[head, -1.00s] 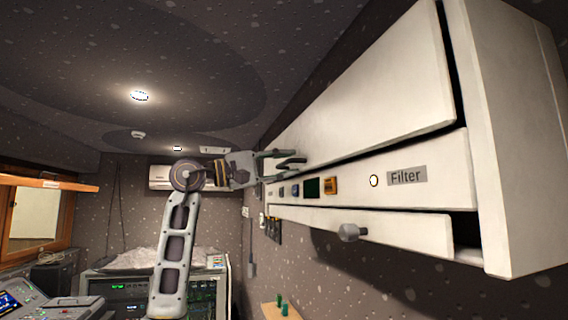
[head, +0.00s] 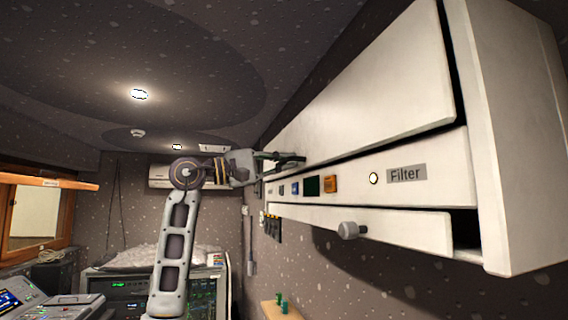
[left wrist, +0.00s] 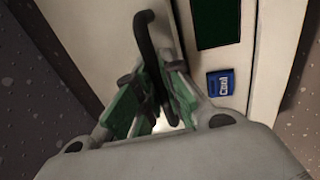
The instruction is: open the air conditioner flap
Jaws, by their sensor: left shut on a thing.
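The white air conditioner (head: 526,120) hangs on the right wall. Its large upper flap (head: 365,90) lies down against the front, with a dark gap along its lower edge. My left gripper (head: 291,160) is at the far part of that lower edge. In the left wrist view, the green-padded fingers of my left gripper (left wrist: 155,98) are shut on a black curved handle (left wrist: 146,42) on the white panel. The upper end of the handle sticks out beyond the fingers. My right gripper is not in view.
Below the flap is a strip with a display (head: 312,186), coloured buttons and a Filter label (head: 406,175). A lower panel with a grey knob (head: 350,230) juts out beneath. A shelf (head: 283,311) with green items is lower down.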

